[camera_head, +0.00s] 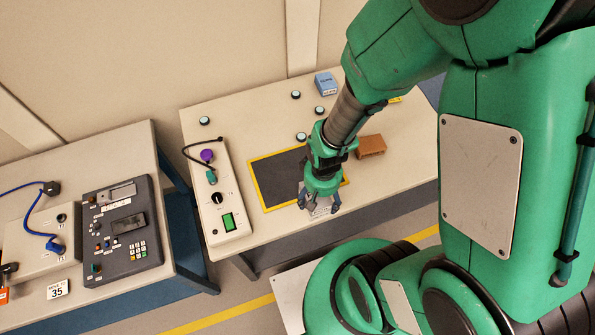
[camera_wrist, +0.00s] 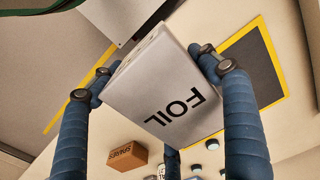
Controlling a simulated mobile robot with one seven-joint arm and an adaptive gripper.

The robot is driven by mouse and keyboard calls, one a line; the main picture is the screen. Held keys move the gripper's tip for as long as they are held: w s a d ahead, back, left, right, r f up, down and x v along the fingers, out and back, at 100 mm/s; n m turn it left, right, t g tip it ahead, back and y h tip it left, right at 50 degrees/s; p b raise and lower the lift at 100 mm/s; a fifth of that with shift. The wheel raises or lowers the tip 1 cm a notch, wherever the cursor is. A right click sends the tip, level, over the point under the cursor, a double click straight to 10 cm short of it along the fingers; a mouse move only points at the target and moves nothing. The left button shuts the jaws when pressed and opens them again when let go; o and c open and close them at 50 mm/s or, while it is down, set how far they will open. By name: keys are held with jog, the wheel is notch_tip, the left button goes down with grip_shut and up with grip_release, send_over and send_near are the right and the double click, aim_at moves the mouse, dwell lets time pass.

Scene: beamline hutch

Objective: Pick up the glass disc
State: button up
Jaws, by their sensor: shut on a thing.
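My gripper (camera_head: 320,200) is shut on a pale box marked FOIL (camera_wrist: 160,85), over the front of the table. In the wrist view, the fingers of my gripper (camera_wrist: 155,76) press on two sides of the box. I cannot tell whether it touches the table. Several small round things with dark rims and pale tops lie on the table: one at the back left (camera_head: 204,120), two near the back (camera_head: 295,95) (camera_head: 319,110), and one behind the mat (camera_head: 301,136). I cannot tell which, if any, is the glass disc. Some also show in the wrist view (camera_wrist: 212,143).
A yellow-edged dark mat (camera_head: 274,177) lies beside my gripper. A brown box (camera_head: 371,146) sits right of it, and a blue box (camera_head: 325,83) at the back. A control box (camera_head: 222,200) with a cable fills the table's left side. Another bench with instruments stands left.

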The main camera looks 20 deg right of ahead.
jog(key=shift+w, duration=0.15)
jog(key=w, duration=0.5)
jog(key=w+f+b, duration=0.1)
jog(key=w, duration=0.4)
jog(key=w+b, duration=0.1)
jog(key=w, duration=0.4)
jog(key=shift+w+f, duration=0.25)
jog(key=shift+w, duration=0.15)
jog(key=shift+f+b, duration=0.65)
jog(key=shift+f, duration=1.1)
jog(key=shift+f, duration=0.15)
jog(key=o, duration=1.2)
